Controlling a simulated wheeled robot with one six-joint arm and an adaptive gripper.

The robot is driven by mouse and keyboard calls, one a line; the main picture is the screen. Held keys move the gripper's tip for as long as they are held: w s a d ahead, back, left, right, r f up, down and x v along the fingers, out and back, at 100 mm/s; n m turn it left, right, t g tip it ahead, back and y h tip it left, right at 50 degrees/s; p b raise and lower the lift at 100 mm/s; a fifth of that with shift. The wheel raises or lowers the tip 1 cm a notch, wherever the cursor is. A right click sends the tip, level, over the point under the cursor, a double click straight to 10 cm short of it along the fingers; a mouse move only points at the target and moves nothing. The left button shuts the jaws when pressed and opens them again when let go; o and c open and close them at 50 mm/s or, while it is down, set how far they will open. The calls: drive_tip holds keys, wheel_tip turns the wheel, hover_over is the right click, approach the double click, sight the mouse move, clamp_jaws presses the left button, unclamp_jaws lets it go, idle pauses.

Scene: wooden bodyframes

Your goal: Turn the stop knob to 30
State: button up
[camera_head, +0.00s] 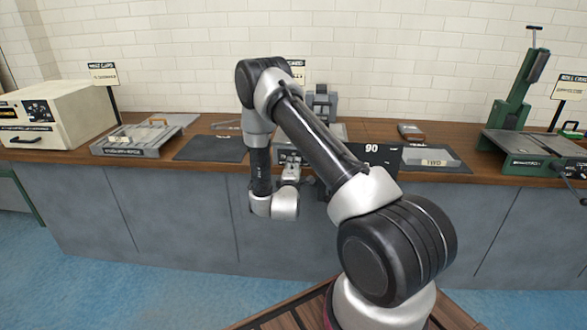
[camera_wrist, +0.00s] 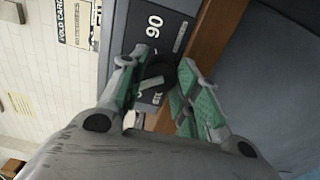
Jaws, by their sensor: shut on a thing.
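The stop knob (camera_wrist: 160,70) is a dark round knob on a grey machine face in the wrist view. Its pointer setting cannot be read. My gripper (camera_wrist: 161,76) has one green-padded finger on each side of the knob and is shut on it. A dark panel (camera_wrist: 140,22) beside the knob reads 90 in white. My gripper (camera_head: 291,172) is at the machine there, and the arm hides most of the machine and the knob.
The wooden bench top (camera_head: 210,128) runs along the tiled wall. A dark mat (camera_head: 211,148) and a grey tray (camera_head: 137,138) lie to the left, with a cream box machine (camera_head: 60,112) beyond. A green press (camera_head: 520,85) stands right. The blue floor in front is open.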

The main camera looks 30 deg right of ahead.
drive_tip(key=shift+n, duration=2.3)
drive_tip(key=o, duration=1)
drive_tip(key=shift+a, duration=0.1)
drive_tip(key=v, duration=1.2)
